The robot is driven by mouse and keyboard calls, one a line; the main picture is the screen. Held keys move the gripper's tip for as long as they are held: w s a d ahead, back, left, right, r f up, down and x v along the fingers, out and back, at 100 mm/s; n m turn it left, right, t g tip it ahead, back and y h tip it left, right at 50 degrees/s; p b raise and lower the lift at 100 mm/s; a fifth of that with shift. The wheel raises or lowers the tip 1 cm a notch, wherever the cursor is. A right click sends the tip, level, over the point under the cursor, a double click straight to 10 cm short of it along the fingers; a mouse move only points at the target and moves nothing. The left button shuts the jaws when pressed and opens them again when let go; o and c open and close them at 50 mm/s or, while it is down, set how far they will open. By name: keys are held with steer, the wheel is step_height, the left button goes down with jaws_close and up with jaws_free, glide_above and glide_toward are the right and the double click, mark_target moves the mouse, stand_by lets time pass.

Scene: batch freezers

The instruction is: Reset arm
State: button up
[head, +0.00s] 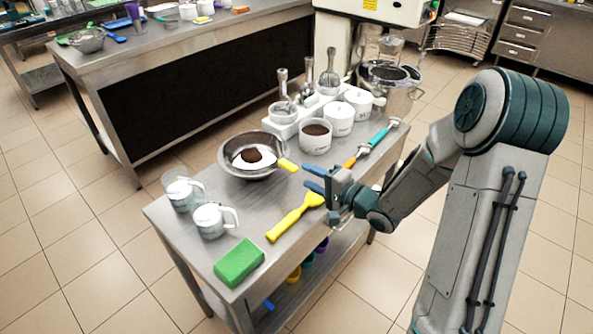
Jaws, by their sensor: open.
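My gripper (307,177) is open, its two blue fingers spread apart and pointing left. It is over the right side of the metal table (188,235), just right of a metal bowl (236,167) with a dark brown scoop of something inside. A yellow-handled tool lies at the bowl's right rim, close to the upper finger. I cannot tell whether they touch. My arm reaches in from the right, bent at the elbow.
A yellow spatula (290,221) lies below my gripper. A green sponge (239,262) and two clear jugs (211,221) stand toward the front left. White tubs (339,119) and a large metal pot (400,91) stand at the back. Open tiled floor lies right of the table.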

steer(key=s+d+r+n+g+h+p, duration=0.1)
steer(key=s+d+r+n+h, duration=0.15)
steer(key=d+h, duration=0.5)
steer(key=s+d+r+n+h, duration=0.2)
steer(key=s+d+r+h, duration=0.3)
steer(key=d, duration=0.4)
steer(key=s+a+r+n+g, duration=0.2)
steer(key=s+g, duration=0.4)
steer(key=s, duration=1)
steer(key=shift+s+a+r+n+p, duration=0.15)
steer(key=shift+s+r+n+p, duration=0.25)
steer(key=shift+r, duration=0.3)
steer(key=shift+h, duration=0.25)
steer(key=shift+c, duration=0.4)
